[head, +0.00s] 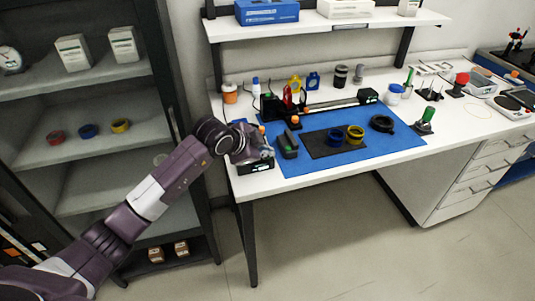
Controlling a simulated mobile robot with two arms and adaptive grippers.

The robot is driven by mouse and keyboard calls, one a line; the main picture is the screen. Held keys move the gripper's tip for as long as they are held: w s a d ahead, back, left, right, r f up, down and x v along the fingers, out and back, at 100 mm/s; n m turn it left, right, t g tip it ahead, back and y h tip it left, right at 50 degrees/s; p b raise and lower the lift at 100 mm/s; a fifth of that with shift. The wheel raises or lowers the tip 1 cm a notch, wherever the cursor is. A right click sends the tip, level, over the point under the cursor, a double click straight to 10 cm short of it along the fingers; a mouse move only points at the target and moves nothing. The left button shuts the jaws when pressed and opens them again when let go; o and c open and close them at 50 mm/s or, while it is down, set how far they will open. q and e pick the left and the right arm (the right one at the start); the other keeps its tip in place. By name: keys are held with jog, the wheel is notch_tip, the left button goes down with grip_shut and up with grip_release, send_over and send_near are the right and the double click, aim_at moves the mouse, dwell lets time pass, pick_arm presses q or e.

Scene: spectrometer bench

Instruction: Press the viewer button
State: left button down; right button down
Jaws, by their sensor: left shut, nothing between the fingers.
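My left gripper (264,153) reaches in from the left over the white bench's left front corner. It is shut and empty, low above or touching a small black box (256,167) with a lit greenish front. This box may be the viewer; its top and any button are hidden by my gripper, and I cannot tell contact. My right gripper is not in view.
A blue mat (400,143) covers the bench middle, holding a black pad with a blue ring (335,137) and a yellow ring (355,133). A dark block (288,146) stands just right of my gripper. Bottles and a rail apparatus stand behind. An open shelf is left.

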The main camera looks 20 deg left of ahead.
pick_arm(q)
jog(key=shift+r, duration=0.2)
notch_tip(320, 180, up, 6)
jog(key=p, duration=0.4)
dwell(0.4)
